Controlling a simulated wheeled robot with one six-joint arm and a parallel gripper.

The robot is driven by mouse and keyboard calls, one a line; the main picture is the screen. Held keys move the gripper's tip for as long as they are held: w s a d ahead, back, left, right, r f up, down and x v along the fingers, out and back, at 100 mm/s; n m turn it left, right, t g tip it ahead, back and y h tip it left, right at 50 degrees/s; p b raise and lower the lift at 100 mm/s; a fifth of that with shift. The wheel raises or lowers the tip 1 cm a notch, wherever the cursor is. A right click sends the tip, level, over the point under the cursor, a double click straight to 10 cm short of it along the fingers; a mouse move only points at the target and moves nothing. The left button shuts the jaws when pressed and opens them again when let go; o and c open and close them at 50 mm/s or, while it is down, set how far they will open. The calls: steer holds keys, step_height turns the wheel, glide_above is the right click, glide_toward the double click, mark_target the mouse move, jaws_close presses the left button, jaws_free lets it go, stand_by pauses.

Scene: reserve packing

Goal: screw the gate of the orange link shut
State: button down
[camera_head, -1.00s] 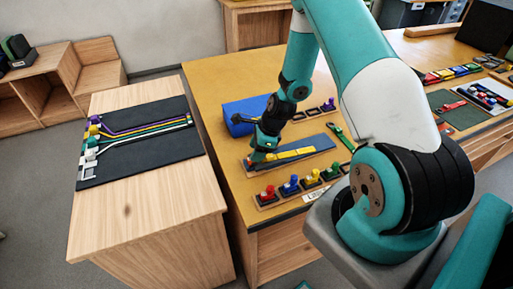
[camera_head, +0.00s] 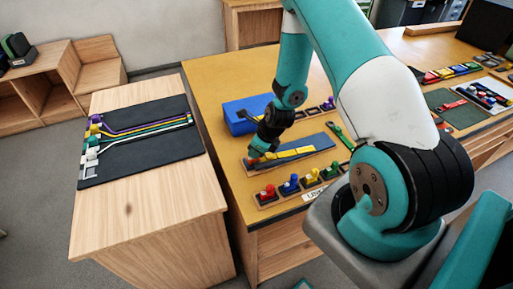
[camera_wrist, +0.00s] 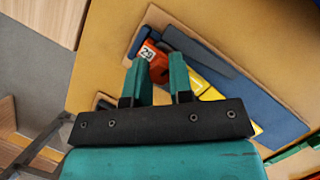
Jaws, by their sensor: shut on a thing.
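The orange link (camera_wrist: 158,64) carries a white tag reading 29 and lies at the left end of a yellow strap (camera_wrist: 209,91) on a blue-grey board (camera_wrist: 250,105). My gripper (camera_wrist: 160,70) has its two teal fingers on either side of the orange link and is shut on it. The fingers hide part of the link, so I cannot tell how its gate sits. In the head view my gripper (camera_head: 255,154) points down at the left end of the board (camera_head: 317,142), where the yellow strap (camera_head: 292,153) runs off to the right.
A blue box (camera_head: 239,113) stands behind my gripper. Red (camera_head: 267,193), blue (camera_head: 290,185), yellow (camera_head: 312,177) and green pieces line the table's front edge. A separate wooden bench at left holds a black mat (camera_head: 155,152) with coloured straps.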

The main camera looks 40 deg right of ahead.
steer(key=shift+m, duration=0.5)
steer(key=c, duration=0.9)
jaws_free()
